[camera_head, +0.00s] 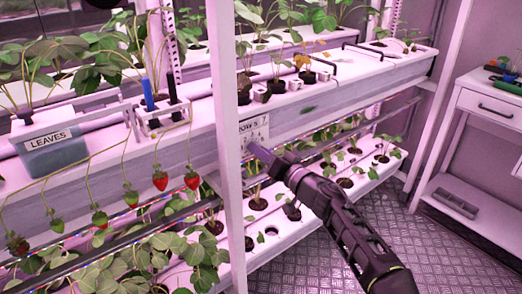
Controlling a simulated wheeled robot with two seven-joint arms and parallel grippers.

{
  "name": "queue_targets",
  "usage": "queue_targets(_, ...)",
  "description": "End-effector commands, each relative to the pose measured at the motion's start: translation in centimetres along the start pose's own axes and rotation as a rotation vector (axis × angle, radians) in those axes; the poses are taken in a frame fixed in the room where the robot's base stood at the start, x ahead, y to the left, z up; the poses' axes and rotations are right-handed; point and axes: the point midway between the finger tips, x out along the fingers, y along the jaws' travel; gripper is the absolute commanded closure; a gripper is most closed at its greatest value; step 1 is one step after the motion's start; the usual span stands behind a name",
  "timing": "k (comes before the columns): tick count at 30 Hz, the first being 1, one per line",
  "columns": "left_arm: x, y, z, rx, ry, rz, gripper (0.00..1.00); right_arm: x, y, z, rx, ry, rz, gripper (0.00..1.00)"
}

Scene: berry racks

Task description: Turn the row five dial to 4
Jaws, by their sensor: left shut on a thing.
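A small pale label plate (254,129) with dark lettering, partly readable as a row label, is on the front of the white rack behind the post. My left gripper (257,152) reaches up from the lower right, with its tip at the lower edge of this plate. It is shut on what appears to be the dial, which the fingers hide. I cannot read the dial's setting. My right gripper is not in view.
A white upright post (229,150) stands just left of my gripper. Strawberries (160,181) hang at the left, below a bin marked LEAVES (52,146). A lower planter (285,222) runs beneath my arm. A white side table (490,107) stands at right, with open metal floor (400,215) before it.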

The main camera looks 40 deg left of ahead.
Motion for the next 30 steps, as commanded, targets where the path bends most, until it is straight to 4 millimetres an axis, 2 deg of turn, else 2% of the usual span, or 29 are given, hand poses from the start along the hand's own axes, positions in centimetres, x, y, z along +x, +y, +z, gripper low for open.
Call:
queue_targets(17, 0.0, -0.1, -0.2, 0.549, 0.0, 0.001, 1.0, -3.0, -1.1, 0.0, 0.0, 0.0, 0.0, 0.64)
queue_targets(30, 0.0, -0.2, -0.3, 0.966, 0.001, 0.002, 1.0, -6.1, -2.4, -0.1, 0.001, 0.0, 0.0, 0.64)
